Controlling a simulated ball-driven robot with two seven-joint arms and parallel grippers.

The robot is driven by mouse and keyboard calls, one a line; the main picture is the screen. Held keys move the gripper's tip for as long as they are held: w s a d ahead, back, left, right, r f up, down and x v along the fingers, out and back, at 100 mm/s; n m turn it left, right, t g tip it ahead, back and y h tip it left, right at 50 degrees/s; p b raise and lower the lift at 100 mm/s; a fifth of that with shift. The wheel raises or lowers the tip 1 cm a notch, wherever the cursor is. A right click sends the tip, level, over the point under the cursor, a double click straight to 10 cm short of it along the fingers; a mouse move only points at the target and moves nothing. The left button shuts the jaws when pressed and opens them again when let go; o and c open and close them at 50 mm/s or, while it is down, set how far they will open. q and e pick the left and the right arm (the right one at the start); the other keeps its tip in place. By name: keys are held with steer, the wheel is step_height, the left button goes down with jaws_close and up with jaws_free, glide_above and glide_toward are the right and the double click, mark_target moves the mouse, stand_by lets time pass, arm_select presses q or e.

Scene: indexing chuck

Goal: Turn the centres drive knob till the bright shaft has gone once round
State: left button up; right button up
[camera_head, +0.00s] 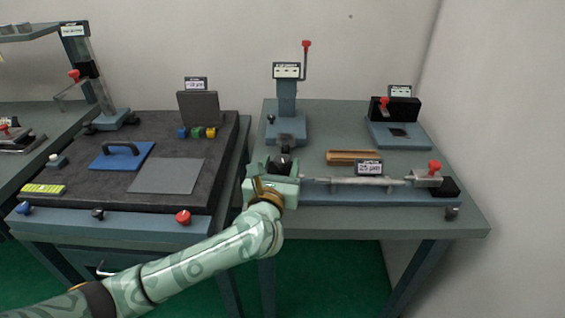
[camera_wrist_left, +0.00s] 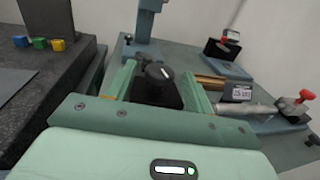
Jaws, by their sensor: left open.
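The bright shaft (camera_head: 340,180) lies level along the long blue base (camera_head: 390,198) on the right-hand table; it also shows in the left wrist view (camera_wrist_left: 243,109). The black drive knob (camera_wrist_left: 158,72) with a white mark on top stands at the shaft's left end. In the head view the knob is mostly hidden by my gripper. My left gripper (camera_head: 283,168) is open, with one finger on each side of the knob and its dark block. I cannot tell whether the fingers touch it. My right gripper is in neither view.
A red-knobbed tailstock (camera_head: 428,178) holds the shaft's right end. A small label plate (camera_head: 369,167) and a wooden tray (camera_head: 352,157) sit behind the shaft. A post stand with a lever (camera_head: 287,110) rises behind my gripper. A dark granite plate (camera_head: 175,130) covers the left table.

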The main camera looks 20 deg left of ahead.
arm_select(q)
steer(key=shift+w+a, duration=0.1)
steer(key=shift+w, duration=1.15)
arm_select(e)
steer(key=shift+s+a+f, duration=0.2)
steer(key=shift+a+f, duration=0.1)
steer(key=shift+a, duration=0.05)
arm_select(q)
steer(key=c, duration=0.9)
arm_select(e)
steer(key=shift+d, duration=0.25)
arm_select(q)
steer(key=shift+y, duration=0.4)
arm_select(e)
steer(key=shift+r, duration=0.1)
arm_select(q)
steer(key=shift+n+y, duration=0.3)
steer(key=shift+n, duration=0.1)
